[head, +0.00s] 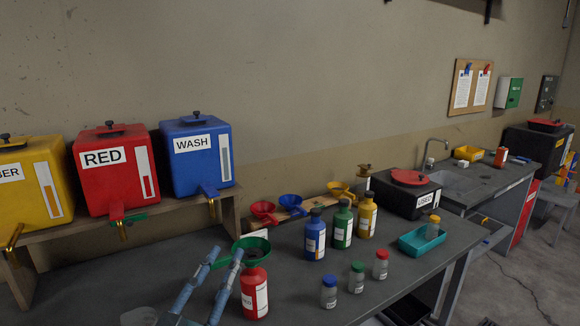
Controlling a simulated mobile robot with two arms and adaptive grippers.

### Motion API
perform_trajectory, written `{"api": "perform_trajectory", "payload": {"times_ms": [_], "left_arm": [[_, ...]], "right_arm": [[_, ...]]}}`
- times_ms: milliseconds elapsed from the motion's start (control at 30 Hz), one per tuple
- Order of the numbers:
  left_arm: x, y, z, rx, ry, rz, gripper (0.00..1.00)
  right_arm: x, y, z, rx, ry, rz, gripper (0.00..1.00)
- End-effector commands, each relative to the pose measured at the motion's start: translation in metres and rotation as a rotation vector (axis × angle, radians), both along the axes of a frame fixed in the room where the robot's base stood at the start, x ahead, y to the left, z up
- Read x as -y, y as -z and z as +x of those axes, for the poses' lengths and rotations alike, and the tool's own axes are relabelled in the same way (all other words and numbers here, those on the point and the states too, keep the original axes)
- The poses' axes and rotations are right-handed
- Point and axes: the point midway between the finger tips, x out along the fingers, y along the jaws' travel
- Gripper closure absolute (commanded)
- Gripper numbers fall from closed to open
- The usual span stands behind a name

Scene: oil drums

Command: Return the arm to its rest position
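My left gripper (225,255) comes up from the bottom left of the head view. The fingers are just left of a red bottle (254,296) that stands upright on the dark bench. A green funnel (250,247) sits at the top of that bottle. My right gripper is not in view.
Yellow, red (100,180) and blue (188,170) drums with taps stand on a raised shelf at the left. Blue, green (342,225) and yellow bottles and several small jars (356,278) stand right of the red bottle. A teal tray (412,243) and black used-oil container (395,197) stand farther right.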

Motion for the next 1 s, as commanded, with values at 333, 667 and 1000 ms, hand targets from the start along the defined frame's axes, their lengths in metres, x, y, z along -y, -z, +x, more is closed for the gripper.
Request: {"api": "perform_trajectory", "payload": {"times_ms": [333, 667, 1000], "left_arm": [[-0.084, 0.235, -0.076, -0.822, -0.283, -0.1, 0.69], [-0.091, 0.337, -0.202, -1.325, -0.323, -0.095, 0.69], [-0.085, 0.406, -0.263, -1.569, -0.309, -0.077, 0.69]], "right_arm": [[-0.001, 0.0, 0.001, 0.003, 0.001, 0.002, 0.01], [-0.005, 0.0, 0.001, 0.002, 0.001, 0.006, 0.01], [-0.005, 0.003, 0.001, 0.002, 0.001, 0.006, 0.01]]}}
